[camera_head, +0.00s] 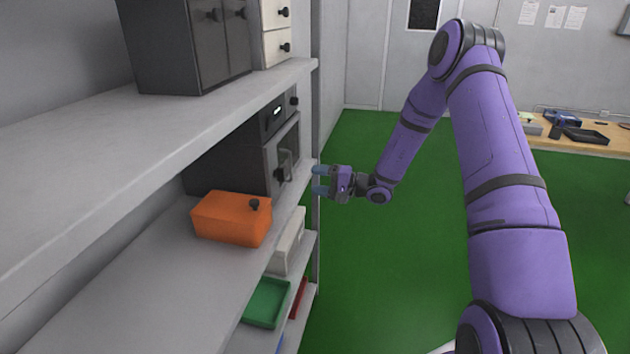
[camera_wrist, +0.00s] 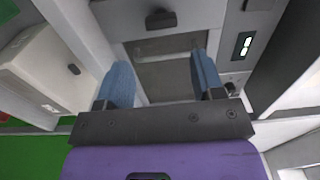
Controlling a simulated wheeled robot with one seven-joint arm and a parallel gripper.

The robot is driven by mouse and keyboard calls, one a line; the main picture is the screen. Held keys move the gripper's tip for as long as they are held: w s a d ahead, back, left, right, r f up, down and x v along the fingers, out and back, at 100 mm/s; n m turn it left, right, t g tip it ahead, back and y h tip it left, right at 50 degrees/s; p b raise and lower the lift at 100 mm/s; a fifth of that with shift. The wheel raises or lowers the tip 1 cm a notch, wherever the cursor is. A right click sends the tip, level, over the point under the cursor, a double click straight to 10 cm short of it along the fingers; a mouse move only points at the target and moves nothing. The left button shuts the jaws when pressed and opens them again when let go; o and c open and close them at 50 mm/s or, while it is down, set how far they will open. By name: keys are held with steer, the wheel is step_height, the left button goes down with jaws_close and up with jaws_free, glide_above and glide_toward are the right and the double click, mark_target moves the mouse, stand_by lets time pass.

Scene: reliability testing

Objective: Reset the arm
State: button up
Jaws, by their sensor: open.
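My purple arm reaches from the lower right of the head view toward the shelf. My gripper (camera_head: 319,181) is at the right edge of the shelving, near the upright post, with its fingers pointing left toward the shelf. In the wrist view my gripper (camera_wrist: 161,82) shows two blue fingers spread wide apart with nothing between them. Beyond the fingertips is the grey front of an oven-like device (camera_wrist: 165,45) with a dark handle. The same device (camera_head: 284,150) stands on the middle shelf in the head view. I cannot tell whether the fingers touch it.
An orange box (camera_head: 225,219) sits on the middle shelf (camera_head: 130,285). Dark and white cabinets (camera_head: 205,40) stand on the upper shelf. A green bin (camera_head: 266,302) is lower down. A wooden table (camera_head: 585,143) stands at the back right. Green floor (camera_head: 390,270) lies open beside the shelving.

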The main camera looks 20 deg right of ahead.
steer(key=s+a+r+n+g+h, duration=0.25)
steer(key=s+a+r+g, duration=0.25)
steer(key=s+r, duration=0.45)
steer(key=s+a+r+n+g+h, duration=0.2)
steer(key=s+a+r+n+g, duration=0.25)
steer(key=s+r, duration=0.5)
steer(key=s+d+r+t+h, duration=0.1)
steer(key=s+d+r+h, duration=0.1)
steer(key=s, duration=0.5)
steer(key=s+d+r+t+h, duration=0.2)
steer(key=s+d+r+h, duration=0.1)
steer(key=s, duration=0.5)
steer(key=s+d+r+t+h, duration=0.1)
steer(key=s+d+r+h, duration=0.2)
steer(key=s, duration=0.5)
steer(key=shift+r+h, duration=0.85)
steer(key=shift+h, duration=0.2)
